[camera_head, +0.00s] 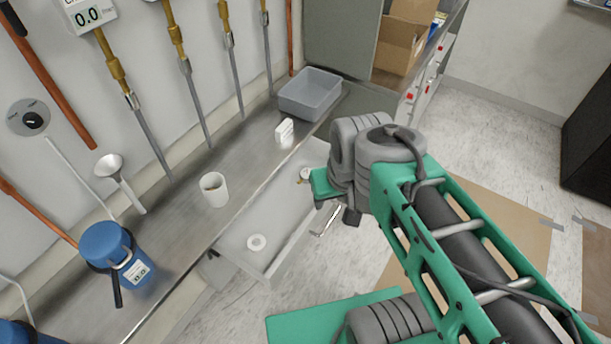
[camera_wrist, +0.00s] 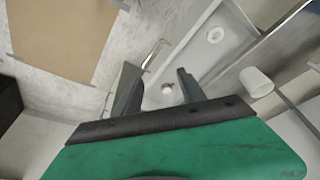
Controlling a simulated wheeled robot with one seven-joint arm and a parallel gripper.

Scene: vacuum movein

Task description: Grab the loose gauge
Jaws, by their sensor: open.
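A small round gauge with a white face and brass fitting (camera_head: 304,175) lies in the open drawer (camera_head: 235,245), near its far end. In the wrist view the gauge (camera_wrist: 168,88) shows between my two dark fingers, close to the right one. My gripper (camera_wrist: 156,72) is open and empty, above the drawer area and apart from the gauge. In the head view my green wrist hides most of the fingers.
A white ring (camera_head: 256,242) lies in the drawer's near part.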

